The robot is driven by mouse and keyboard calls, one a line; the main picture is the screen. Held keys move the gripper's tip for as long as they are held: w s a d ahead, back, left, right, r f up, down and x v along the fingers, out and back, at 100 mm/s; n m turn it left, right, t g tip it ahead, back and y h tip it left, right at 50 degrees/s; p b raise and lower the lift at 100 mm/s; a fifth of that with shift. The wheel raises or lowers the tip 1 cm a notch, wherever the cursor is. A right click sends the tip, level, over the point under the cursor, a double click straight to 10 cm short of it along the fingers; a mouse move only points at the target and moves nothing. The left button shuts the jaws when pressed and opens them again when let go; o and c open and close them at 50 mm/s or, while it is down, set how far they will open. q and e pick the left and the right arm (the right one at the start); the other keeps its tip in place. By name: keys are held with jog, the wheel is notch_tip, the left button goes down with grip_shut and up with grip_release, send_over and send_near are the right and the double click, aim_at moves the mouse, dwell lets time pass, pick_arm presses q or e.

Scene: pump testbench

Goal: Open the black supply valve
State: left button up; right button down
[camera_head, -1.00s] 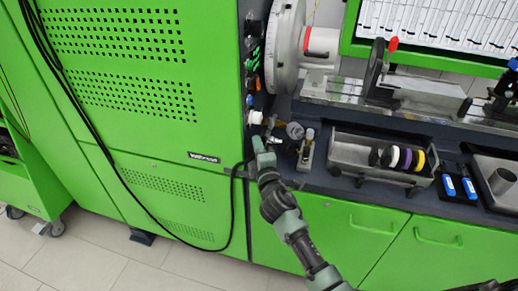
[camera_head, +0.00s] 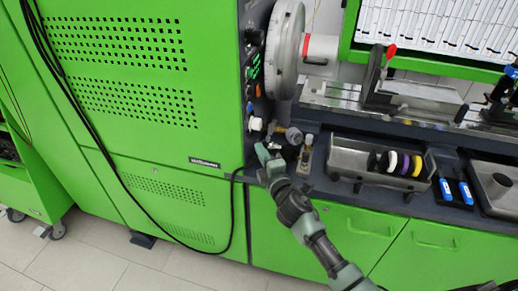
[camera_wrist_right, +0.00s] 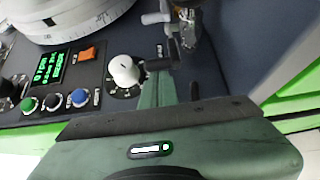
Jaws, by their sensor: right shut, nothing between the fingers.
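My right gripper (camera_head: 263,150) is shut and empty at the left end of the dark bench, just below the white knob (camera_head: 255,124) on the green cabinet's side panel. In the right wrist view the gripper (camera_wrist_right: 172,88) is close to the panel, to the right of the white knob (camera_wrist_right: 124,69). A small black handle-like part (camera_wrist_right: 158,64) shows beside the knob, just past the fingertip. I cannot tell for sure whether it is the black supply valve, or whether the finger touches it. My left gripper is not in view.
Metal fittings (camera_head: 294,136) stand just right of the gripper. A grey tray (camera_head: 345,156) with coloured rings is farther right. The control panel has an orange switch (camera_wrist_right: 87,54) and a blue button (camera_wrist_right: 79,98). A black cable hangs down the cabinet front.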

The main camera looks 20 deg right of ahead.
aim_at(267, 146)
jog(key=d+n+y, duration=0.1)
jog(key=d+n+y+p, duration=0.1)
jog(key=y, duration=0.1)
jog(key=shift+s+r, duration=0.15)
jog(key=shift+s, duration=0.25)
jog(key=d+n+g+y, duration=0.1)
jog(key=y, duration=0.1)
jog(key=d+n+y, duration=0.1)
jog(key=y, duration=0.1)
jog(key=shift+s+d+n+g, duration=0.1)
jog(key=shift+s+n+g, duration=0.2)
jog(key=shift+n+g, duration=0.1)
jog(key=shift+d+f+b, duration=0.2)
jog(key=shift+d+b, duration=0.3)
jog(key=shift+d, duration=0.65)
jog(key=shift+w+d+b, duration=0.15)
jog(key=shift+d+b, duration=0.05)
jog(key=shift+d, duration=0.3)
jog(key=shift+w+d+b, duration=0.15)
jog(key=shift+d+b, duration=0.05)
jog(key=shift+d, duration=0.4)
jog(key=b+v, duration=0.1)
jog(key=v, duration=0.5)
jog(key=shift+s+d+f, duration=0.1)
jog(key=shift+s+d, duration=0.1)
jog(key=shift+s, duration=0.2)
jog(key=shift+s+d, duration=0.15)
jog(key=shift+s, duration=0.3)
